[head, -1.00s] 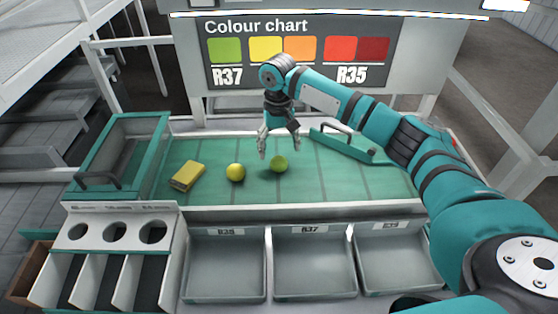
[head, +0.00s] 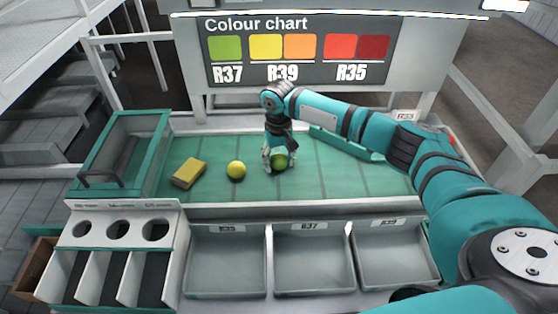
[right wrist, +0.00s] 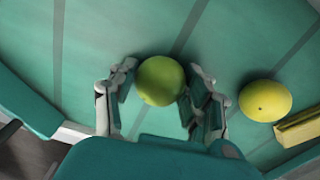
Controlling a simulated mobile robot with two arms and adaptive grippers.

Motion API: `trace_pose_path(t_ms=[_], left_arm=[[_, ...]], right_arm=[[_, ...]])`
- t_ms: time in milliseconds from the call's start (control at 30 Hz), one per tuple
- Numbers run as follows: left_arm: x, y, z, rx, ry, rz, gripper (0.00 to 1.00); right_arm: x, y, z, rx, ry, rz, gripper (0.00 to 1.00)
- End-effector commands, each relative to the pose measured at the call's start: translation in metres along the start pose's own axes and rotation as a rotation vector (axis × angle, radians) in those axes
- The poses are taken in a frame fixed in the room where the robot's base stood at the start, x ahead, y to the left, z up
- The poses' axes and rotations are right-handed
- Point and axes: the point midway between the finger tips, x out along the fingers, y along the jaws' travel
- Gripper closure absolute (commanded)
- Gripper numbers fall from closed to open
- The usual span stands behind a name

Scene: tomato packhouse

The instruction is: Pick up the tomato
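A green tomato (head: 280,162) lies on the green sorting table, and a yellow tomato (head: 237,170) lies to its left. My right gripper (head: 279,167) is lowered over the green tomato. In the right wrist view the green tomato (right wrist: 160,80) sits between the two spread fingers of my right gripper (right wrist: 164,98). The right finger is close against it; a small gap shows at the left finger. The yellow tomato (right wrist: 265,100) is outside the fingers. My left gripper is not in view.
A yellow sponge (head: 188,173) lies left of the yellow tomato. A clear-walled box (head: 157,160) with a teal frame stands at the table's left end. Grey bins (head: 227,292) line the front, beside a sizing stand (head: 98,212) with round holes. A colour chart (head: 298,52) stands behind.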

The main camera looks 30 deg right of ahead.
Motion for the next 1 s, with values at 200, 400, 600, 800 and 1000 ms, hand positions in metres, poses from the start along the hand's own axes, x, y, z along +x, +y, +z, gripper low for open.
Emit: trace_pose_path(t_ms=[200, 400, 600, 800, 1000], left_arm=[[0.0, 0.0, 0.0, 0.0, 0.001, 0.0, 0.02], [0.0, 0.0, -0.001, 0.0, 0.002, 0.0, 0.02], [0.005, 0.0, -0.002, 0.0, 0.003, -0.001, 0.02], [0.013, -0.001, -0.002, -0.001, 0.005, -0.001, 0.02], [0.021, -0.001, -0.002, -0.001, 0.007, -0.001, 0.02]], right_arm=[[-0.001, 0.0, 0.0, 0.0, 0.001, -0.001, 0.69], [-0.002, 0.0, 0.0, 0.0, 0.001, -0.001, 0.69], [-0.013, 0.0, -0.001, 0.0, 0.002, -0.002, 0.69], [-0.035, -0.003, 0.01, -0.004, -0.002, -0.001, 0.69], [-0.039, -0.017, 0.057, -0.007, 0.0, -0.002, 0.69]])
